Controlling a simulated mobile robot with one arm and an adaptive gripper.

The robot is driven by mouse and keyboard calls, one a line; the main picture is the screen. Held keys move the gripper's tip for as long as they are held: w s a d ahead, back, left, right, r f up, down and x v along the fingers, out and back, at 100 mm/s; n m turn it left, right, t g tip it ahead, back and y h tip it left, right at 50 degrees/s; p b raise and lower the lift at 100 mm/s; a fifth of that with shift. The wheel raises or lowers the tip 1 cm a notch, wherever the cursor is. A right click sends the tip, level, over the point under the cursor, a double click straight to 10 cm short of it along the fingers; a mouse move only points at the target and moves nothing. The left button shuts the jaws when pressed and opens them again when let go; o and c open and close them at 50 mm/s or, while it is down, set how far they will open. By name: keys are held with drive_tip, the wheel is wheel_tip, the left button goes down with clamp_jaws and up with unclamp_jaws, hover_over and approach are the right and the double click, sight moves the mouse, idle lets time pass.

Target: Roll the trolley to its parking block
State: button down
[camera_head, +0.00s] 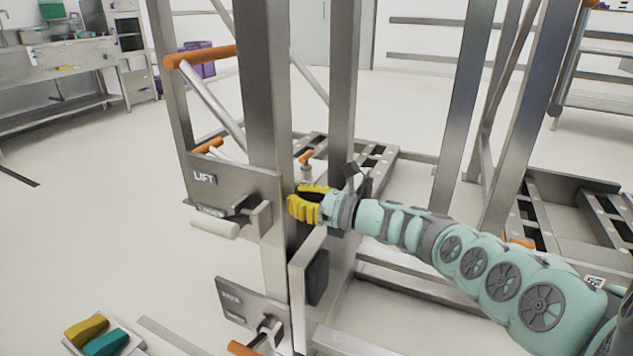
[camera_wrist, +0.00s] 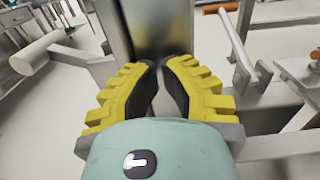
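My gripper (camera_head: 305,206) has yellow ribbed fingers and is beside a tall steel post (camera_head: 268,110), just right of the LIFT panel (camera_head: 235,185). In the wrist view, the fingertips (camera_wrist: 161,62) nearly meet in front of a steel post (camera_wrist: 155,25), with nothing visible between them. I cannot tell whether they touch the post. A steel frame with an orange-topped handle (camera_head: 200,57) stands around the gripper. I cannot tell which part, if any, is the trolley. No parking block can be made out clearly.
A white grip (camera_head: 215,229) sticks out below the LIFT panel. A lower lever panel (camera_head: 250,305) is near the floor. A slotted steel base (camera_head: 375,160) lies behind the posts. A tray (camera_head: 128,342) with yellow and teal items is at lower left. Open floor (camera_head: 90,220) lies left.

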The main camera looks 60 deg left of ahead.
sight(288, 195)
drive_tip(key=shift+b+x, duration=1.2)
drive_tip(key=shift+x, duration=0.8)
drive_tip(key=shift+w, duration=0.15)
